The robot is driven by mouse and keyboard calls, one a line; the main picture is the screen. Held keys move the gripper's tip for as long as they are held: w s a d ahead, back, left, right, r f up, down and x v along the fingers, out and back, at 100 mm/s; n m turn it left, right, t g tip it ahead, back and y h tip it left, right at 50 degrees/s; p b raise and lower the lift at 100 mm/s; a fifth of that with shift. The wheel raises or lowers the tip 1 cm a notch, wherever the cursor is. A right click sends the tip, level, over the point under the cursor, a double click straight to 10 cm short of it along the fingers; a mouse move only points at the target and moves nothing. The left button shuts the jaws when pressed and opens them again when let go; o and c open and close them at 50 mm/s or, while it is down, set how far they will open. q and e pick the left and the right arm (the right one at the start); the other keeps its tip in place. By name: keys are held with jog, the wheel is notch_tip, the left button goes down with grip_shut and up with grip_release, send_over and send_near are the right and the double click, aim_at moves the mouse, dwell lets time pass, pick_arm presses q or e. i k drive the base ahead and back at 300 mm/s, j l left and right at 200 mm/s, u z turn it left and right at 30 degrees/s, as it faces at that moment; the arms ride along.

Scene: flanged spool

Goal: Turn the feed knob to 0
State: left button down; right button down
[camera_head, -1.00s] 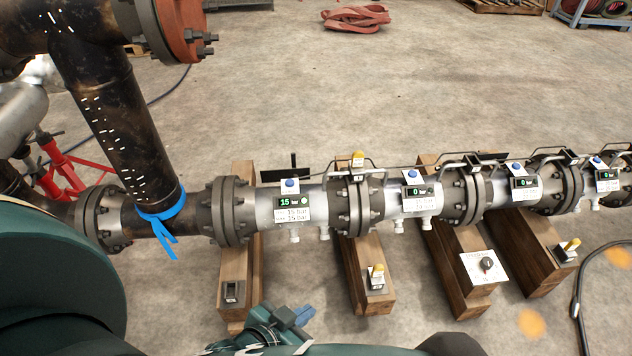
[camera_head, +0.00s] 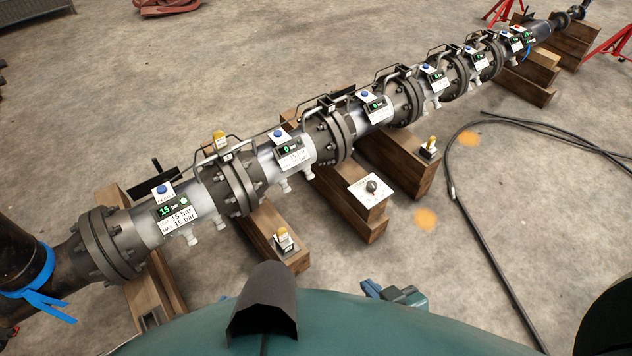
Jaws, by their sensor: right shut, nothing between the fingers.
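A black round knob (camera_head: 372,186) sits on a white square plate (camera_head: 364,195), which rests on the end of a wooden block. The markings around the knob are too small to read. My right gripper (camera_head: 372,288) shows at the bottom, just beyond the edge of my teal body. Its blue fingers are shut and empty, below the knob in the picture and apart from it. Most of that arm is hidden. My left gripper is not in view.
A flanged pipe line (camera_head: 150,227) with several digital gauges runs diagonally across; the nearest gauge (camera_head: 167,210) reads 15. A black hose (camera_head: 478,230) lies on the floor at right. Open floor lies around the orange spots.

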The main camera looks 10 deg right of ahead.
aim_at(371, 186)
jog(key=l+z, duration=0.15)
jog(key=l, duration=0.2)
jog(key=i+l+z, duration=0.15)
jog(key=l, duration=0.25)
jog(key=i+l+z, duration=0.15)
jog(key=l, duration=0.2)
jog(key=i+l+z, duration=0.1)
jog(key=i+l, duration=0.35)
jog(key=i, duration=0.25)
jog(key=i+l+z, duration=0.15)
jog(key=i, duration=0.25)
jog(key=l, duration=0.1)
